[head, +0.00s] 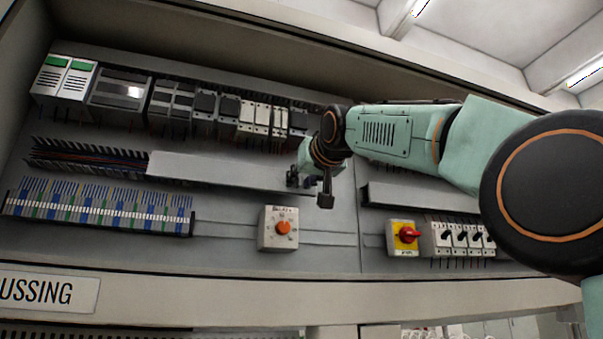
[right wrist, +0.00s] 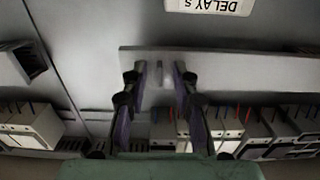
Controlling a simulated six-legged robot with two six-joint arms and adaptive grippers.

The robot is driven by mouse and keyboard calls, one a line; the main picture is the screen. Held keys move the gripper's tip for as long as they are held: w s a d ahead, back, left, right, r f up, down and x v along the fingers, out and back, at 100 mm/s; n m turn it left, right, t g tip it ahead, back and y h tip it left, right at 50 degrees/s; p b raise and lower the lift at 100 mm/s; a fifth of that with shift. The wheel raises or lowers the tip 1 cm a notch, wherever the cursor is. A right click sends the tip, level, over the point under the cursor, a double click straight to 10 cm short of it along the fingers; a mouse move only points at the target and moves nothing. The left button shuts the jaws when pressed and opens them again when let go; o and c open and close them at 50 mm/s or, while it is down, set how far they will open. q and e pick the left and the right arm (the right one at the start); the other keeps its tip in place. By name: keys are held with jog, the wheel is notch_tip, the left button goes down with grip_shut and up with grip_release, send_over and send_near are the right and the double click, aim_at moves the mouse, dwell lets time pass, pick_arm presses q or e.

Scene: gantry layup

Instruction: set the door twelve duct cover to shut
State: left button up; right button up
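The duct cover (head: 225,172) is a long, plain grey strip on the cabinet's back panel. It lies over the right part of a slotted wiring duct (head: 85,160), whose left part is uncovered and shows wires. My right gripper (head: 308,182) is at the cover's right end. In the right wrist view the cover (right wrist: 255,70) runs off to the right, and my right gripper (right wrist: 160,72) has its two fingers apart in front of its end. A small pale raised piece (right wrist: 159,78) shows between the fingers; I cannot tell whether they touch it. My left gripper is not in view.
Modules (head: 170,98) line the panel above the duct. Below are a terminal strip (head: 95,210), an orange dial box (head: 278,228) and a red-yellow switch (head: 404,236). Another duct (head: 415,195) lies right. A DELAYS label (right wrist: 215,5) shows upside down.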

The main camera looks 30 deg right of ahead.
jog(key=shift+s+r, duration=0.2)
jog(key=shift+s, duration=0.35)
jog(key=shift+w+f, duration=0.25)
jog(key=shift+w, duration=0.45)
jog(key=c, duration=0.3)
jog(key=shift+s, duration=0.2)
grip_shut()
jog(key=shift+r, duration=0.1)
jog(key=shift+s, duration=0.1)
